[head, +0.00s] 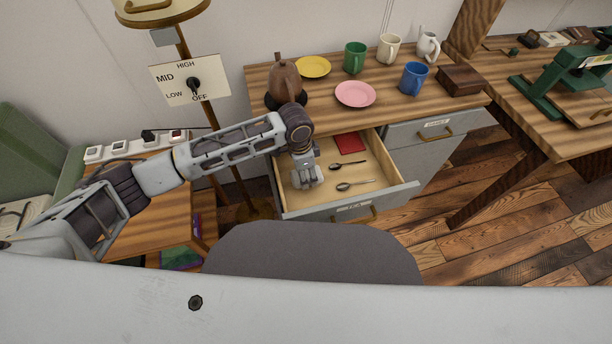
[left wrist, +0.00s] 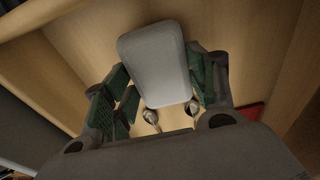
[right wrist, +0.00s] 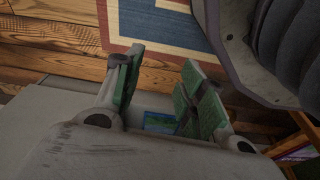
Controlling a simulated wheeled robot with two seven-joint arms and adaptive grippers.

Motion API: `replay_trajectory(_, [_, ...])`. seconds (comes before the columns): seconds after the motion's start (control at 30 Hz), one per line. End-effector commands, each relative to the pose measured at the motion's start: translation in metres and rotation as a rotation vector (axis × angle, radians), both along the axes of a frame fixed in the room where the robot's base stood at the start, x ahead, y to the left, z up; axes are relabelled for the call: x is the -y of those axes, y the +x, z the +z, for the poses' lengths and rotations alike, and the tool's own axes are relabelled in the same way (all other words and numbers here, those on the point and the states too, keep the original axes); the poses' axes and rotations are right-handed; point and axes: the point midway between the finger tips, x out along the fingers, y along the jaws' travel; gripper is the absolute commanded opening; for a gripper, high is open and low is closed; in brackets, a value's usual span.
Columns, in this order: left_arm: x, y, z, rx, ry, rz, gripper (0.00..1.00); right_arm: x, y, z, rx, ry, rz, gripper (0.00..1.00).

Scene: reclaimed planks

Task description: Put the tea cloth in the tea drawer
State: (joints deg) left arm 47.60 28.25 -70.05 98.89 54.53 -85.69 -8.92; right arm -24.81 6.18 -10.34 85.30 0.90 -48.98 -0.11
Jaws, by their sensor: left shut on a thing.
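My left gripper (head: 306,176) reaches down into the open drawer (head: 393,200), near its left side. In the left wrist view its green-padded fingers are shut on a pale grey, rounded slab (left wrist: 155,62), which I take to be the tea cloth. The slab is over the drawer's wooden floor; whether it touches the floor I cannot tell. The label on the drawer's front is too small to read. My right gripper (right wrist: 158,90) is open and empty, away from the drawer; it is not in the head view.
The drawer also holds a flat red thing (head: 350,143) and two spoons (head: 356,184). A closed drawer (head: 435,131) is to the right. The counter above bears a brown kettle (head: 284,80), a pink plate (head: 355,94), a yellow plate (head: 313,67), several mugs and a wooden box (head: 460,80).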

Motion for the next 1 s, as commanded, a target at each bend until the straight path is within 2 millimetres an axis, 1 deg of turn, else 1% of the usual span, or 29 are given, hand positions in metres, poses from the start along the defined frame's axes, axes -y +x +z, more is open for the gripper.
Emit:
replay_trajectory(0.03, [0.0, 0.0, -0.006, 0.0, 0.0, 0.0, 0.35, -0.002, 0.002, 0.003, 0.001, 0.002, 0.0, 0.4])
replay_trajectory(0.1, [0.0, 0.0, -0.013, 0.0, 0.001, 0.0, 0.35, -0.004, 0.006, 0.01, 0.001, 0.004, 0.002, 0.4])
replay_trajectory(0.27, [0.0, 0.0, -0.02, 0.0, 0.0, -0.001, 0.35, -0.008, 0.006, 0.019, 0.0, 0.01, 0.002, 0.4])
replay_trajectory(0.5, [0.0, 0.0, -0.02, 0.0, 0.0, 0.0, 0.35, -0.008, -0.001, 0.016, -0.013, 0.008, 0.002, 0.4])
replay_trajectory(0.77, [0.0, 0.0, -0.023, -0.001, 0.0, 0.0, 0.35, -0.007, 0.003, 0.016, 0.001, 0.009, 0.001, 0.4])
replay_trajectory(0.8, [0.0, 0.0, -0.023, -0.001, 0.0, 0.0, 0.62, -0.007, 0.004, 0.014, 0.002, 0.009, 0.001, 0.4])
replay_trajectory(0.93, [0.0, 0.0, -0.023, -0.001, 0.0, 0.0, 0.79, -0.005, 0.002, 0.011, -0.004, 0.006, 0.001, 0.4])
replay_trajectory(1.0, [0.0, 0.0, -0.023, -0.001, 0.0, 0.0, 0.79, -0.005, 0.001, 0.011, -0.006, 0.006, 0.001, 0.4])
